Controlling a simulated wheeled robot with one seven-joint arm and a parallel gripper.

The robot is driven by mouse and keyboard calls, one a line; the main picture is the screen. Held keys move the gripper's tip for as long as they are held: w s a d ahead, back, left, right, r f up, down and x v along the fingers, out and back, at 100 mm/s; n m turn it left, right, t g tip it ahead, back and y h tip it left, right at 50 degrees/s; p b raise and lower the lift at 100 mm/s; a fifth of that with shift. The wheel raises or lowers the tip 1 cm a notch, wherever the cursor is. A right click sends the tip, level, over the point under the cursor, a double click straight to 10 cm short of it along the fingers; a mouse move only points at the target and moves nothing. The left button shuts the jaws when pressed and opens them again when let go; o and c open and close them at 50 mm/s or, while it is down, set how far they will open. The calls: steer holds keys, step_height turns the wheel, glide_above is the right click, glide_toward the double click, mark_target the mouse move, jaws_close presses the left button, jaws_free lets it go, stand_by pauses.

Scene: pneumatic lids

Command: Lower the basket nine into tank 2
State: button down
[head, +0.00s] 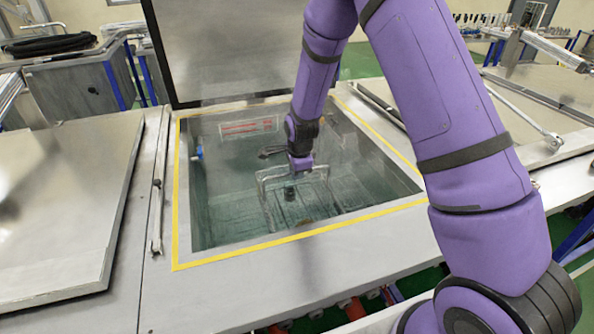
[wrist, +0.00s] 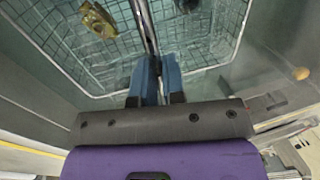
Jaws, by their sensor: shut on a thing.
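The open tank (head: 305,233) is edged with yellow tape and holds greenish, clear liquid. My gripper (head: 297,168) reaches down into the tank opening, shut on the raised handle of the wire basket (head: 270,200). In the wrist view the gripper's blue fingers (wrist: 156,82) close on the handle bar (wrist: 147,28) at the middle of the basket. The wire basket (wrist: 70,55) holds a brassy part (wrist: 97,18) and other small parts. The basket hangs within the tank walls and looks at least partly under the liquid. Whether it touches the bottom I cannot tell. No tank number or basket number is readable.
The tank's lid (head: 215,50) stands raised at the back. Closed lids lie to the left (head: 60,215) and right (head: 560,95) of the opening. A red-marked label (head: 248,127) is on the inner back wall. A tray with a black hose (head: 50,44) stands at the back left.

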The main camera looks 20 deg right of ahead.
steer(key=shift+f, duration=0.45)
stand_by(0.6)
steer(key=c, duration=1.2)
jaws_free()
steer(key=shift+o, duration=0.4)
steer(key=w+v, duration=0.2)
steer(key=v, duration=2)
steer(key=shift+w+r, duration=0.2)
steer(key=shift+r, duration=0.35)
